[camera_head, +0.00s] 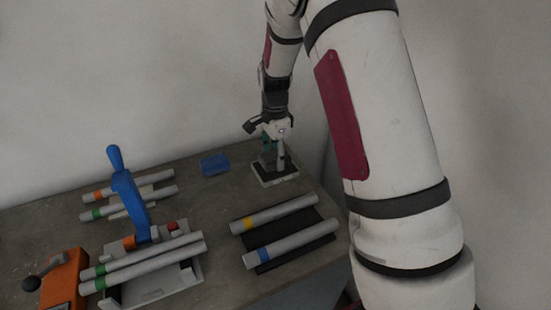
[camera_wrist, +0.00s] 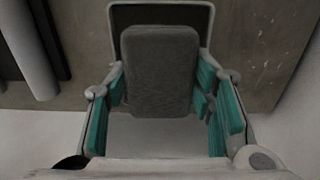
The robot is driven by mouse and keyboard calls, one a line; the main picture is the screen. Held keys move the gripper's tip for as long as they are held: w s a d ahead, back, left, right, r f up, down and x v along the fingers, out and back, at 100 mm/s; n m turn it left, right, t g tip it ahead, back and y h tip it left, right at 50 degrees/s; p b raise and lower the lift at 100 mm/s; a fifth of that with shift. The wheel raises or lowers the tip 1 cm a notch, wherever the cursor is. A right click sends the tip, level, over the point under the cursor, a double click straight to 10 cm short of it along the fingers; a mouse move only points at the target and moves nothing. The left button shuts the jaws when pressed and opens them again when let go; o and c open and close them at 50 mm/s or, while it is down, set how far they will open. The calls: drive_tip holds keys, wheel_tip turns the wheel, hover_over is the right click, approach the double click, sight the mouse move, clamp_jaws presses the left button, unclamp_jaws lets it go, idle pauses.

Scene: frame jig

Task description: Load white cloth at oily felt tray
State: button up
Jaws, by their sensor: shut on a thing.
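The white cloth (camera_wrist: 160,70) shows as a thick, greyish, rounded pad in the wrist view. My gripper (camera_wrist: 160,88) is shut on it, with teal finger pads at its left and right sides. The oily felt tray (camera_wrist: 209,12) is behind the cloth, a pale rim around a dark inside. In the head view the tray (camera_head: 284,181) sits near the table's back right edge, and my gripper (camera_head: 272,151) points down just over it. The cloth hides much of the tray in the wrist view. I cannot tell whether the cloth touches the felt.
A blue block (camera_head: 214,164) lies left of the tray. A dark rack (camera_head: 290,257) with two grey tubes is in front of it. A jig with a blue lever (camera_head: 130,195), more tubes and an orange box (camera_head: 65,283) fill the left. A wall stands behind.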

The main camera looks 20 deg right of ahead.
sight(275, 155)
drive_tip(key=shift+r+p, duration=0.7)
drive_tip(key=shift+r, duration=2.05)
drive_tip(key=shift+s, duration=0.1)
